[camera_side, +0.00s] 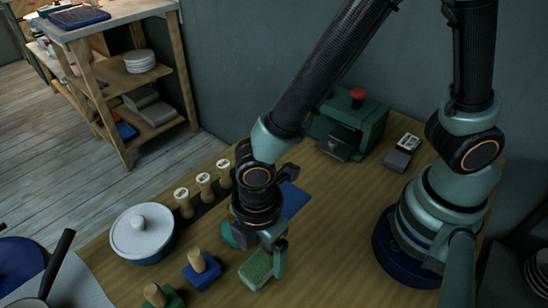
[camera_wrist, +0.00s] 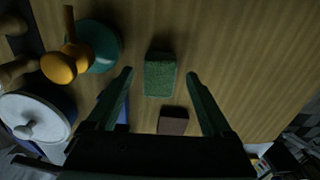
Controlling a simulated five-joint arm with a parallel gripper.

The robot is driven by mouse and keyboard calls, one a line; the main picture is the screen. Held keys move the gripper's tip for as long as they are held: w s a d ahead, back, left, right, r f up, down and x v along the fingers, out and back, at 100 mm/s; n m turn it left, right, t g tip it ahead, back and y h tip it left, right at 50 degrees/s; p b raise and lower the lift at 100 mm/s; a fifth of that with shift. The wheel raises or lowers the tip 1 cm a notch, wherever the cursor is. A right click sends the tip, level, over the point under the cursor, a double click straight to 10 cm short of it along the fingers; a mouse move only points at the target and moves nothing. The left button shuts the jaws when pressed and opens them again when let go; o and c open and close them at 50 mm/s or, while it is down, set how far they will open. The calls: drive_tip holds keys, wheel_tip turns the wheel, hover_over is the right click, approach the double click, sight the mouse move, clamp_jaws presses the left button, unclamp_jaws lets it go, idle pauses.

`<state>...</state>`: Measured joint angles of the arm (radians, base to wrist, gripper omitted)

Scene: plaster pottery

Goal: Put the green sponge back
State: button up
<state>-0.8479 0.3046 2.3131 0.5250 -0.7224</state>
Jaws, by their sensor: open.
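The green sponge (camera_side: 257,268) is a small block lying on the wooden table near its front edge. It also shows in the wrist view (camera_wrist: 160,78), lying between the lines of my two fingers. My gripper (camera_side: 264,254) is open and low beside and over the sponge, with one finger seen on its right side. In the wrist view my gripper (camera_wrist: 160,72) has its fingers spread wide, with gaps on both sides of the sponge. I cannot tell the exact height of the fingertips. A dark brown block (camera_wrist: 173,121) lies nearer the palm between the fingers.
A white lidded pot (camera_side: 142,240), a blue block with a wooden handle (camera_side: 202,272) and a green one (camera_side: 163,299) stand left. Wooden-handled stamps (camera_side: 205,187) stand in a row behind. A blue mat (camera_side: 294,201) and a green machine (camera_side: 350,122) are farther back. Table right of the sponge is clear.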

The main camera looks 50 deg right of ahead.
sight(261, 261)
wheel_tip(261, 261, up, 8)
drive_tip(key=w+d+r+m+t, duration=0.2)
drive_tip(key=w+d+r+m, duration=0.2)
drive_tip(key=d+m, duration=0.5)
drive_tip(key=w+d+r+m+t, duration=0.3)
drive_tip(key=d+r+m, duration=0.6)
drive_tip(key=d, duration=0.5)
drive_tip(key=shift+w+d+t, duration=0.25)
drive_tip(key=shift+w+t, duration=0.05)
drive_tip(key=shift+w, duration=0.15)
